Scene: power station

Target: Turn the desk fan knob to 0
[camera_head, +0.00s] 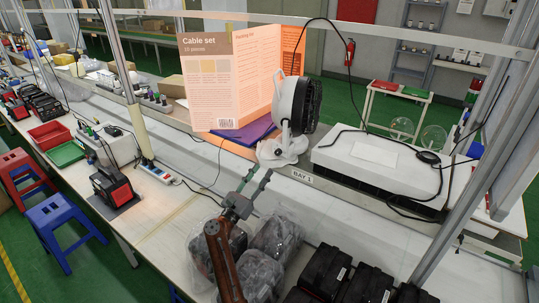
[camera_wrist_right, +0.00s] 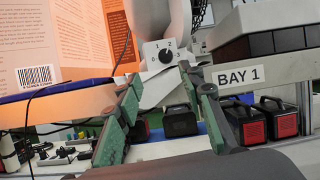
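The desk fan (camera_head: 297,105) is white with a dark grille and stands on a shelf above the bench, its base (camera_head: 283,150) facing me. In the right wrist view its round dark knob (camera_wrist_right: 165,55) sits on the white base with small numerals around it. I cannot read its setting surely. My right gripper (camera_head: 258,178) is just in front of and below the fan base. In the wrist view the right gripper (camera_wrist_right: 160,78) has its teal-padded fingers apart with nothing between them, the knob beyond and between the tips. My left gripper is not in view.
A "Cable set" board (camera_head: 230,85) stands left of the fan. A white box (camera_head: 375,165) with black cables is to the right. Bagged items (camera_head: 280,235) and black cases (camera_head: 345,280) lie below. A "BAY 1" label (camera_wrist_right: 237,77) marks the shelf edge.

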